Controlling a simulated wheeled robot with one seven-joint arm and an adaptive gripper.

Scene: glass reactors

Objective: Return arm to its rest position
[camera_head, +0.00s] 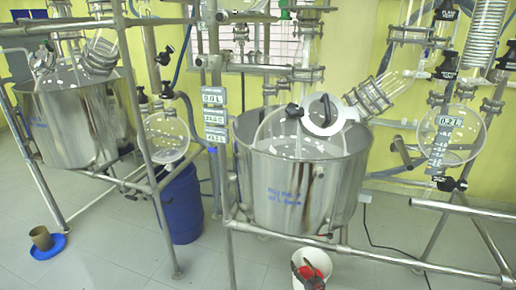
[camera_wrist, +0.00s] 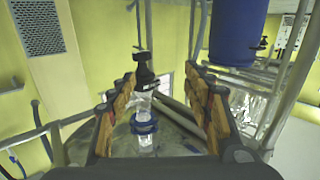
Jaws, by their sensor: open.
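My gripper (camera_wrist: 168,82) shows in the wrist view with its two brown-padded fingers wide apart. Nothing is clamped between the pads. A glass fitting with a black cap (camera_wrist: 144,72) and a blue collar (camera_wrist: 144,127) shows between the fingers, apparently beyond them; its distance is unclear. I cannot make out my arm clearly in the head view.
In the head view, a steel vessel (camera_head: 300,190) stands in a pipe frame at centre right. Another vessel (camera_head: 72,125) is at left. A blue barrel (camera_head: 180,205), a white bucket (camera_head: 312,268) and a blue dish (camera_head: 48,247) are on the floor. Open floor lies at lower left.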

